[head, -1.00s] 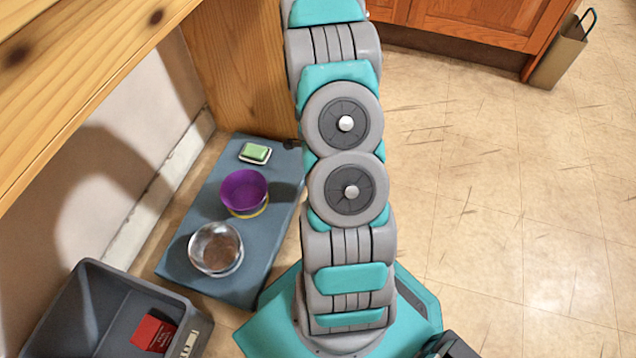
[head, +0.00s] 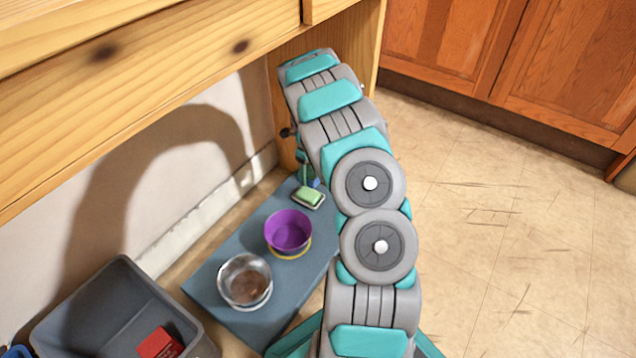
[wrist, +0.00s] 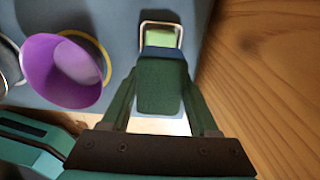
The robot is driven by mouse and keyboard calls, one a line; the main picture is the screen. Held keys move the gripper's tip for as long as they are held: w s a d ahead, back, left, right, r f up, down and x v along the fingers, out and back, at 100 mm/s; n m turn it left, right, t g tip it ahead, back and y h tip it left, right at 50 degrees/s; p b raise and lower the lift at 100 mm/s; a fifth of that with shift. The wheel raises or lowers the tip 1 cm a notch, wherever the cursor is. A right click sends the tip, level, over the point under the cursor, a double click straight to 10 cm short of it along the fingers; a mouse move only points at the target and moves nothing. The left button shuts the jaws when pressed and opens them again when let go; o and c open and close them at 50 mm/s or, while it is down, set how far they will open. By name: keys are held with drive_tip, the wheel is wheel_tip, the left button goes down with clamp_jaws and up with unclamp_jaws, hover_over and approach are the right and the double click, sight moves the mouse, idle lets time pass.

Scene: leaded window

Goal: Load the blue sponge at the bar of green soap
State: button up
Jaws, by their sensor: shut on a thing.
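My gripper (wrist: 160,92) is shut on the blue sponge (wrist: 158,52), which shows a dark green top face and a blue edge in the wrist view. The bar of green soap (wrist: 163,38) lies in a pale-rimmed dish just beyond the sponge's far end. The sponge overlaps the near part of the dish in this view; I cannot tell whether they touch. In the head view the soap (head: 308,196) sits at the far end of the blue-grey board, and my gripper is just above and behind it, partly hidden by my arm.
A purple bowl (head: 289,231) with a yellow rim below it and a metal bowl (head: 245,281) with brown contents stand on the board (head: 213,291). A grey bin (head: 85,300) holds a red item (head: 158,343). A wooden panel (wrist: 262,80) rises close on the right in the wrist view.

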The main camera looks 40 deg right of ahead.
sight(308, 194)
drive_tip(key=shift+w+a, duration=0.15)
drive_tip(key=shift+w, duration=0.1)
drive_tip(key=shift+f, duration=2.95)
drive_tip(key=shift+s+f+b, duration=0.1)
drive_tip(key=shift+f+b, duration=0.5)
drive_tip(key=shift+b, duration=0.4)
idle(0.7)
drive_tip(key=shift+r, duration=0.1)
drive_tip(key=shift+r+p, duration=0.35)
drive_tip(key=shift+r, duration=3.1)
